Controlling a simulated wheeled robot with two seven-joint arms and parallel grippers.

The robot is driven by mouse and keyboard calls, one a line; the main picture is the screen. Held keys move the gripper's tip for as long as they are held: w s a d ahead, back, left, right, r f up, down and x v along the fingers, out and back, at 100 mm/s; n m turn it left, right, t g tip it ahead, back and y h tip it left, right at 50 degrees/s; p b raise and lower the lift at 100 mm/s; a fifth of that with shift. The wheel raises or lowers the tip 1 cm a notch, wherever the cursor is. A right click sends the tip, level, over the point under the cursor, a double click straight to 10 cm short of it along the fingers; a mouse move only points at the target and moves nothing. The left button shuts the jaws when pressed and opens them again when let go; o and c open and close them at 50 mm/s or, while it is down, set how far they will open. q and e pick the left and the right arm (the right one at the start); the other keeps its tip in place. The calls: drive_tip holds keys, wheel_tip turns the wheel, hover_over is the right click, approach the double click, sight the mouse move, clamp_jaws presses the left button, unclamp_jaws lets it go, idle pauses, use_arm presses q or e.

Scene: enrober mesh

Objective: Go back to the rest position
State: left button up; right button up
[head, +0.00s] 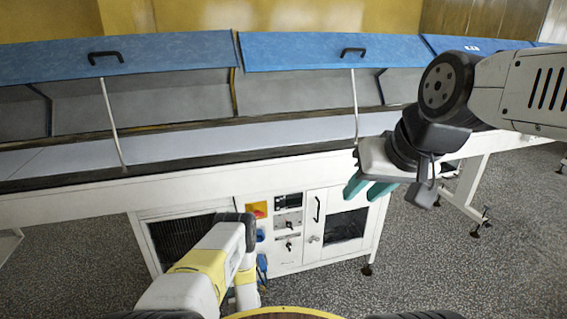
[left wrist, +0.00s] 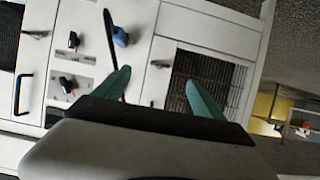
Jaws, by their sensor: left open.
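My right gripper (head: 368,190) hangs in front of the machine's right end in the head view. Its two teal fingers point down and stand apart, with nothing seen between them. My left arm reaches in from the bottom of the head view, in front of the control panel, and its fingers cannot be made out there. In the left wrist view my left gripper (left wrist: 160,88) is open. Its two teal fingers are wide apart and empty, with the cabinet front behind them.
A long white machine with blue lids (head: 335,52) spans the view; its lids stand raised. Below is a white cabinet with a control panel (head: 288,222), a switch panel also in the left wrist view (left wrist: 75,62), and a dark grille (left wrist: 215,78). Speckled floor (head: 470,270) lies clear at right.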

use_arm(q)
drive_tip(key=w+d+r+g+h, duration=0.1)
drive_tip(key=w+r, duration=0.5)
drive_tip(key=r, duration=0.3)
drive_tip(key=w+r+h, duration=0.1)
drive_tip(key=w+r, duration=0.6)
drive_tip(key=r, duration=0.2)
wheel_tip(320, 180, up, 26)
drive_tip(key=s+d+g+h, duration=0.2)
drive_tip(key=s+r+m+g+h, duration=0.1)
drive_tip(key=s+r+m+h, duration=0.1)
drive_tip(key=s+r, duration=1.3)
drive_tip(key=s+r+m+g, duration=0.1)
drive_tip(key=s+r, duration=0.2)
drive_tip(key=s, duration=0.9)
drive_tip(key=s+r+g, duration=0.1)
drive_tip(key=s+r, duration=0.2)
drive_tip(key=s, duration=0.9)
drive_tip(key=shift+a+r+m, duration=0.25)
drive_tip(key=shift+m, duration=0.15)
